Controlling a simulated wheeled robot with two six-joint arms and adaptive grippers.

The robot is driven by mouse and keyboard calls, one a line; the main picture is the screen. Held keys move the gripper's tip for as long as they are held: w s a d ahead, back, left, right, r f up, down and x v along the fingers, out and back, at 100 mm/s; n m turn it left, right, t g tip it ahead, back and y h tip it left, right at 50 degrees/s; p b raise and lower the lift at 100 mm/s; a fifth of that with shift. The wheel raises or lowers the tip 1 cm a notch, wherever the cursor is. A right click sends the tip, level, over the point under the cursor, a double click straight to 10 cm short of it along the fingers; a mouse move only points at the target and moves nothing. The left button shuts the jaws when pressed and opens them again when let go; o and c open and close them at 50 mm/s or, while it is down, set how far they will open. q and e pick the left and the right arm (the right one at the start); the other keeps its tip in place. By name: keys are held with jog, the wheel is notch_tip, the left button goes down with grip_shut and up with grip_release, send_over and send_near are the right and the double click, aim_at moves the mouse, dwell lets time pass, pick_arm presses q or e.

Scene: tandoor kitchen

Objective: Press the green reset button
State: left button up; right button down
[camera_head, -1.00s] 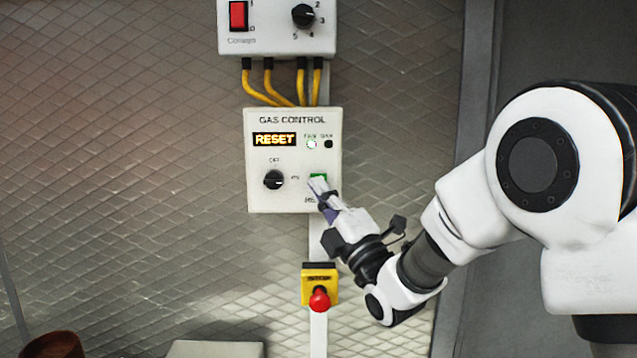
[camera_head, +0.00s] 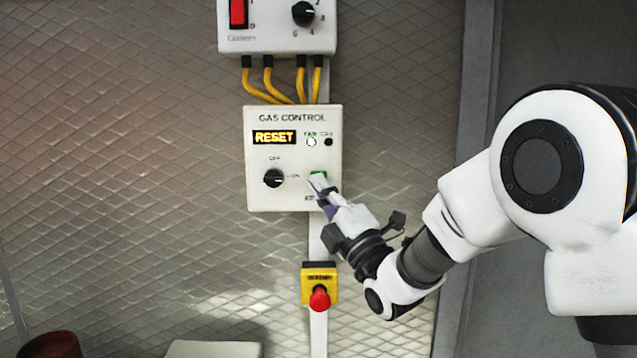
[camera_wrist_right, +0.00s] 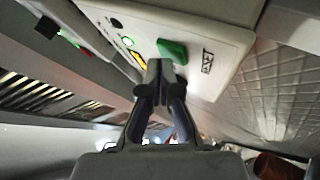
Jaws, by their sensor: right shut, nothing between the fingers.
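The gas control panel (camera_head: 260,203) is a white box on the wall with a lit display reading RESET. Its green button (camera_head: 319,175) sits at the lower right, partly hidden by my right gripper (camera_head: 318,184). In the right wrist view the green button (camera_wrist_right: 172,50) stands just beyond the tips of my right gripper (camera_wrist_right: 160,64), whose fingers are together and empty. I cannot tell whether the fingertips touch the button. My left gripper is not in view.
A black knob (camera_head: 274,178) is on the panel's left. A yellow stop box with a red button (camera_head: 319,299) is below the panel, near my right arm. A white box with a red switch (camera_head: 238,13) is above, joined by yellow cables (camera_head: 262,85).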

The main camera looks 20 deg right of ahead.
jog(key=shift+w, duration=0.35)
dwell(0.7)
jog(key=shift+b, duration=0.3)
jog(key=shift+s+a+b, duration=0.15)
jog(key=shift+s+b, duration=0.5)
jog(key=shift+s, duration=0.15)
jog(key=s+b, duration=0.1)
jog(key=s, duration=0.1)
jog(key=s+a+b, duration=0.1)
jog(key=s+b, duration=0.1)
jog(key=shift+s+a, duration=0.2)
jog(key=shift+s, duration=0.2)
